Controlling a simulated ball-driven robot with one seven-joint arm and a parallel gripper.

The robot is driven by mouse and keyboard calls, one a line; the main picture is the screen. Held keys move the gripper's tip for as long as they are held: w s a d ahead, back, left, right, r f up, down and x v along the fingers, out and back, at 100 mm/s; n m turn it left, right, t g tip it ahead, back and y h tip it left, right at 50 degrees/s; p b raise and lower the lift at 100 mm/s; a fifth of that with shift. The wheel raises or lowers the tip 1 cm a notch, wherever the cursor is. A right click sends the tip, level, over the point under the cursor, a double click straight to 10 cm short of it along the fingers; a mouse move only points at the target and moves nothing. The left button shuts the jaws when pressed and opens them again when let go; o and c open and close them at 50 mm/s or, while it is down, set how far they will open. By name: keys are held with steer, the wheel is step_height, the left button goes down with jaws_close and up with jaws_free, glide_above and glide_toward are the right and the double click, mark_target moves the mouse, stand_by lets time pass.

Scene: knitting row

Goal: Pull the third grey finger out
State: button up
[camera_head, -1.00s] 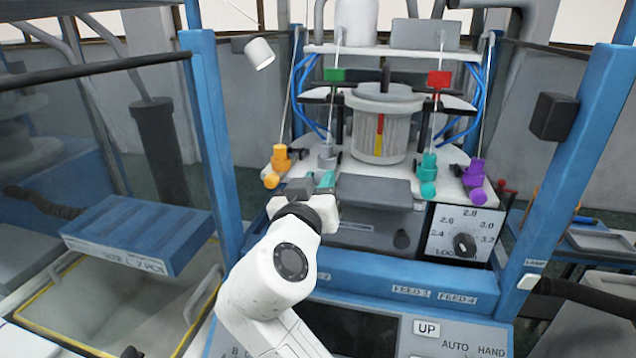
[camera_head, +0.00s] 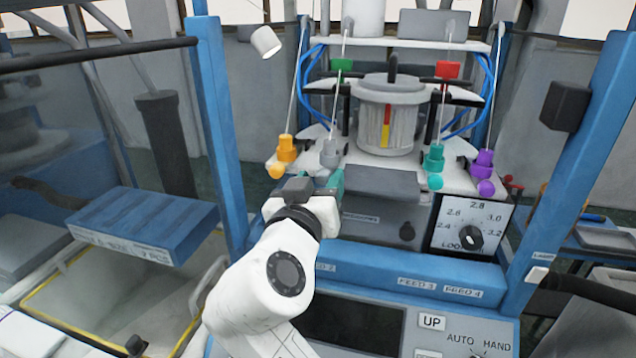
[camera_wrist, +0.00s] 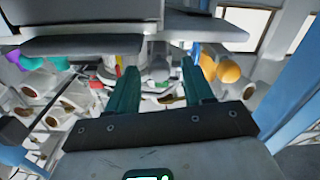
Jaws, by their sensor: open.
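The grey finger (camera_head: 330,153) stands second from the left in the row, between the orange finger (camera_head: 285,148) and the teal finger (camera_head: 435,158). The purple finger (camera_head: 484,165) is at the right end. My gripper (camera_head: 328,180), with its teal fingers, is just in front of and below the grey finger. In the wrist view my gripper (camera_wrist: 159,66) is open, and the grey finger's round end (camera_wrist: 159,72) shows between the fingertips. No contact is visible. The orange ball end (camera_wrist: 228,71) is close to the right fingertip.
A grey block (camera_head: 381,182) sits right of my gripper, in front of the white drum (camera_head: 388,118). Blue posts flank the machine on the left (camera_head: 216,130) and right (camera_head: 575,170). The dial panel (camera_head: 472,228) is at lower right.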

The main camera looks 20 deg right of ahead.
steer(key=b+v, duration=0.2)
steer(key=v, duration=0.9)
steer(key=shift+b, duration=0.4)
steer(key=shift+f, duration=0.1)
